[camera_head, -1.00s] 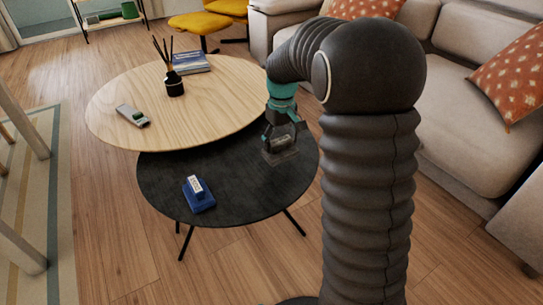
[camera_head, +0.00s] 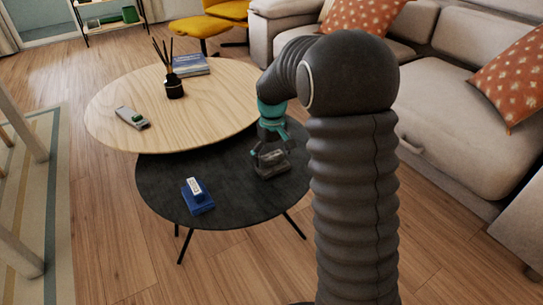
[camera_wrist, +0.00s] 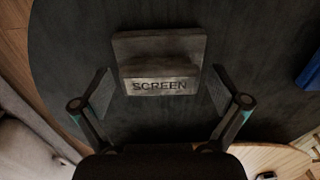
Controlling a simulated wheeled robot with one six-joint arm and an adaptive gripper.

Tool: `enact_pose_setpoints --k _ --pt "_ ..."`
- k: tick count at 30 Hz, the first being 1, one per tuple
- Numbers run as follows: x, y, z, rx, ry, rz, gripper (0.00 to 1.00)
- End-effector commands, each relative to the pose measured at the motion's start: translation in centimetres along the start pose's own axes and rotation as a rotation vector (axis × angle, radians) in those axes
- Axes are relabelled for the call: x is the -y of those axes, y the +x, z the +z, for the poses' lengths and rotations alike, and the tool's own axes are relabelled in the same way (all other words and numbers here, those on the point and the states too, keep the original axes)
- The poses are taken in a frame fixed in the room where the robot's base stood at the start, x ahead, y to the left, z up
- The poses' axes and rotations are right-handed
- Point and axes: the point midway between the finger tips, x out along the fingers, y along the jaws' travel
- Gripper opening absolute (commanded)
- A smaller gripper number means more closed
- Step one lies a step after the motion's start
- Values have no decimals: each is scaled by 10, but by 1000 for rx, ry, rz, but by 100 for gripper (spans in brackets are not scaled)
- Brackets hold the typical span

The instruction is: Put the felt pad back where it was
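A dark grey pad-like block (camera_head: 272,168) appears to lie on the black round table (camera_head: 225,212), right of its middle. In the wrist view this block (camera_wrist: 160,46) has a flat plate and a raised lighter grip marked "SCREEN". I take it for the felt pad. My gripper (camera_head: 268,149) is directly above it. In the wrist view my gripper (camera_wrist: 163,76) has its fingers spread, one on each side of the block, with gaps showing. The block's underside is hidden.
A blue block (camera_head: 198,203) with a white label sits on the black table's front left. A sofa (camera_head: 440,120) stands to the right.

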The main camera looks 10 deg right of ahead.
Motion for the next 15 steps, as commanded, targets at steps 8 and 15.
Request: enact_pose_setpoints --k 8,15 --pt "0 -1 0 -1 0 0 100" --pt "0 -25 0 -3 0 1 100"
